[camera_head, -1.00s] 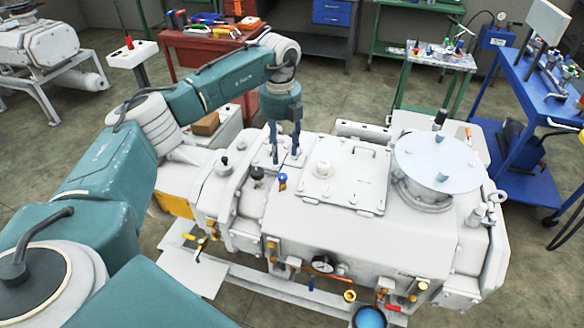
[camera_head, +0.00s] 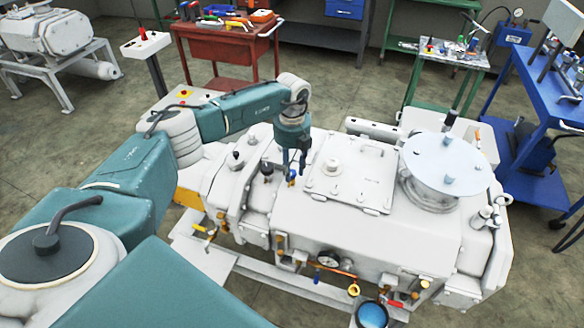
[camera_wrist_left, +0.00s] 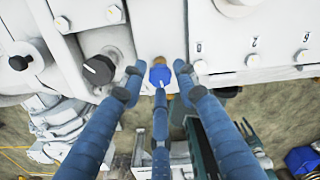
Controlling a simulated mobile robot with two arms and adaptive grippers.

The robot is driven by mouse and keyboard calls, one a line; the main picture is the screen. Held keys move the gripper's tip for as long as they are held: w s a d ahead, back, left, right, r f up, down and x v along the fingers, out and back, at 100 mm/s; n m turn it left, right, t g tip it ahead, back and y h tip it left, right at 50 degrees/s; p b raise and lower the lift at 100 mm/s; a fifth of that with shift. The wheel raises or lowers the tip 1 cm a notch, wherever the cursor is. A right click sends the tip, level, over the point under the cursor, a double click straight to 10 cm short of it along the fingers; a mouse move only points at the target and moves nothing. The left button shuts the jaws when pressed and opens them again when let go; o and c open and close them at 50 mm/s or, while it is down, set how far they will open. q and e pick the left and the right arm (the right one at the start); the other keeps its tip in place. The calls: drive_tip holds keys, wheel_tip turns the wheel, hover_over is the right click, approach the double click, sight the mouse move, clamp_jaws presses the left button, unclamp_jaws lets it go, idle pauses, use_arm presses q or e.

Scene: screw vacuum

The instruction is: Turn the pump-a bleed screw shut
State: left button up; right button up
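A small blue knob on a brass stem, which looks like the bleed screw, stands on the white pump (camera_head: 340,228) near its top left; it shows in the left wrist view (camera_wrist_left: 160,75) and in the head view (camera_head: 291,177). My left gripper (camera_head: 294,168) points down at it. In the wrist view the fingertips (camera_wrist_left: 158,82) are spread, one to each side of the knob and a third below it, with gaps beside the knob. I cannot tell whether the third finger touches it. My right gripper is not in view.
A black knob (camera_wrist_left: 98,70) stands close left of the blue one. A raised square cover (camera_head: 350,172) and a round glass-like lid (camera_head: 443,163) stand to the right on the pump. A red tool cart (camera_head: 222,52) and a blue cart (camera_head: 535,120) are behind.

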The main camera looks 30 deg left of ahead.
use_arm(q)
clamp_jaws()
drive_tip(key=m+b, duration=0.3)
drive_tip(key=m, duration=0.1)
drive_tip(key=m+b, duration=0.3)
drive_tip(key=m, duration=0.2)
drive_tip(key=shift+w, duration=0.1)
drive_tip(key=m+b, duration=0.2)
drive_tip(key=m, duration=0.3)
drive_tip(key=shift+m+b, duration=0.3)
drive_tip(key=shift+m, duration=0.1)
drive_tip(key=m+b, duration=0.1)
drive_tip(key=m, duration=0.3)
drive_tip(key=shift+r+m, duration=0.15)
drive_tip(key=shift+m, duration=0.25)
